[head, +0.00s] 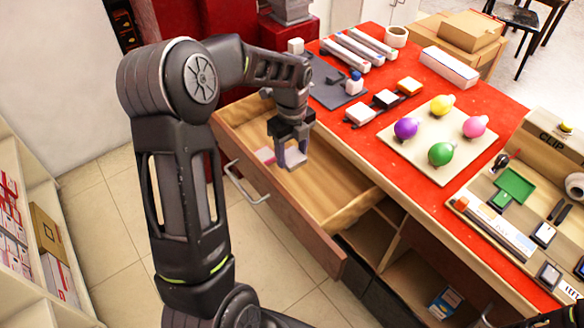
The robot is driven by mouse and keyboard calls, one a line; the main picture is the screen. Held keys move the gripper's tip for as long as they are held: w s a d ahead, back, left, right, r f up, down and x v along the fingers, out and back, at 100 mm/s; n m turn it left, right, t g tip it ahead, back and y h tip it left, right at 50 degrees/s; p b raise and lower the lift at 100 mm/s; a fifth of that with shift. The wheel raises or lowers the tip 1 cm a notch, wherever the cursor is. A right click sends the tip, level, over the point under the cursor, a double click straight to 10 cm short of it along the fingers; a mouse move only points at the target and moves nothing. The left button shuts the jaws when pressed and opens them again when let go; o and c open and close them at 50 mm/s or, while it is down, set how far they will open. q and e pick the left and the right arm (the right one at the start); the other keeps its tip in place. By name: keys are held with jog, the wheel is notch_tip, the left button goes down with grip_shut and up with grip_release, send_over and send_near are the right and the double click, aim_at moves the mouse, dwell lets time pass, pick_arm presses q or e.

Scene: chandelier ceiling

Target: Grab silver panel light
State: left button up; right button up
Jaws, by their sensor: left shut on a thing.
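My left gripper (290,150) points down over the open wooden drawer (325,185). It is shut on a small pale grey thing (293,158), which looks like the silver panel light. The fingers hide much of it. I cannot tell whether it touches the drawer floor. A small pink and white item (265,155) lies in the drawer just left of the gripper. My right gripper is not clearly in view.
The red tabletop (440,185) holds a board (410,150) with several coloured bulbs, long white tubes (352,52), a dark grey mat (328,92) and small switches. The drawer's handle (245,185) juts out left. A shelf (30,270) stands at far left, with tiled floor (105,215) between.

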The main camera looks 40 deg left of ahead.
aim_at(293, 156)
pick_arm(q)
notch_tip(293, 156, up, 7)
jog(key=shift+f, duration=0.2)
jog(key=shift+d+f, duration=0.1)
dwell(0.5)
